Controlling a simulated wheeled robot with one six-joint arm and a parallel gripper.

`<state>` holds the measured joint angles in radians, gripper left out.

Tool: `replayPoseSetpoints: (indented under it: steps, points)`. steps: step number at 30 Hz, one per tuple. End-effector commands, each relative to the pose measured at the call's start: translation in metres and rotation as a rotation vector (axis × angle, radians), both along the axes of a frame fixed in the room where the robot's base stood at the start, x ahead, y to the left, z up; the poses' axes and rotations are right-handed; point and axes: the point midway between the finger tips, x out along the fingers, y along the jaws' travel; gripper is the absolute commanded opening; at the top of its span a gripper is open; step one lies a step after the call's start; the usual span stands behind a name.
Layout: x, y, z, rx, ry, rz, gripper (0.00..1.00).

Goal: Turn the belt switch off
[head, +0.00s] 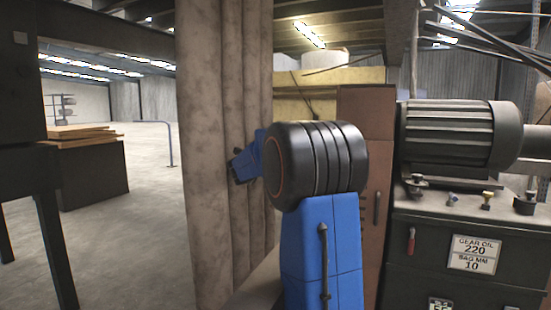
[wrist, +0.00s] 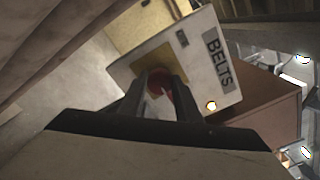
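In the wrist view a tilted pale panel labelled BELTS (wrist: 217,63) carries a yellow plate (wrist: 143,65) with a red switch knob (wrist: 154,80) on it. In the head view the panel, the knob and my fingertips do not show; my blue arm is in front.
A broad ribbed beige column (head: 215,140) stands left of my arm. A brown cabinet (head: 368,110) and a grey motor (head: 450,135) on a dark machine housing (head: 415,275) stand to the right. Open concrete floor (head: 140,220) lies at the left, past a dark-legged structure.

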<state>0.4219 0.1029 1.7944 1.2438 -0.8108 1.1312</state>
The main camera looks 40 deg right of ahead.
Motion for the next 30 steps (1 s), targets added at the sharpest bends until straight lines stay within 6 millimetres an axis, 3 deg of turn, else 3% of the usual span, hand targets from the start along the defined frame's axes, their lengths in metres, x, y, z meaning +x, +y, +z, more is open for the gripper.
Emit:
replayPoseSetpoints:
  steps: [14, 30]
  points:
    - [0.0004, 0.0002, -0.0005, -0.050, 0.122, 0.000, 0.08]
    - [0.0008, 0.0003, -0.0012, -0.238, 0.575, 0.002, 0.08]
